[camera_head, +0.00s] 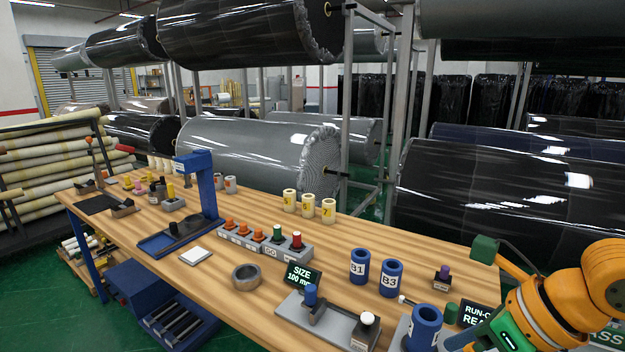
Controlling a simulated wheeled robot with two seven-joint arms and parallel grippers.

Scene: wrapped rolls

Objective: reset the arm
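My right arm (565,305), orange with a green-lit panel, comes in at the lower right, over the right end of the wooden workbench (225,275). Its front end reaches toward a blue cylinder (425,322) at the bottom edge. I cannot make out the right fingertips, nor whether they touch anything. My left arm and gripper are not in view.
Blue cylinders B1 (359,266) and B3 (391,278), a grey fixture (335,322), a size display (302,274) and a metal ring (246,277) stand near the arm. A blue press (198,190) stands farther left. Large wrapped rolls (255,150) fill racks behind.

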